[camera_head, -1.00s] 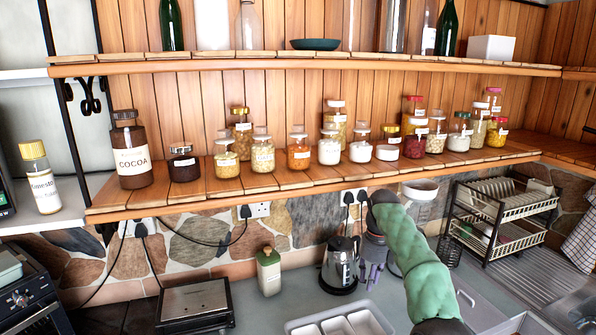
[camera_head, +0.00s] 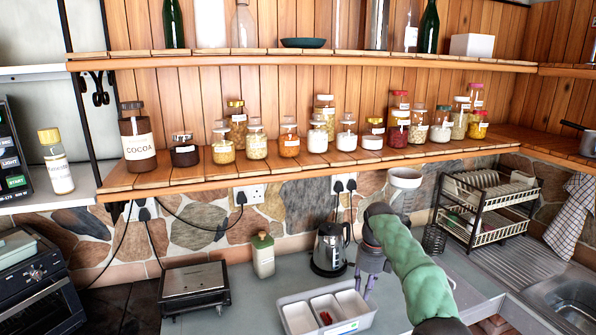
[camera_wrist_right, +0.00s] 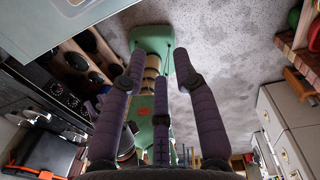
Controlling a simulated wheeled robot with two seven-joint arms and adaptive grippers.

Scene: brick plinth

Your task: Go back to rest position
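My right arm, with a green sleeve, reaches in from the bottom right of the head view. Its right gripper (camera_head: 364,283) hangs with purple fingers pointing down, above the counter just behind the white tray. In the right wrist view the right gripper (camera_wrist_right: 160,62) has its three purple fingers spread apart with nothing between them. My left arm and left gripper are not in view.
A compartment tray (camera_head: 351,327) holds a small red item. A kettle (camera_head: 329,250), a bottle (camera_head: 263,256) and a grill (camera_head: 194,289) stand on the counter. A shelf (camera_head: 300,168) with several jars runs above. A dish rack (camera_head: 488,207) stands right.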

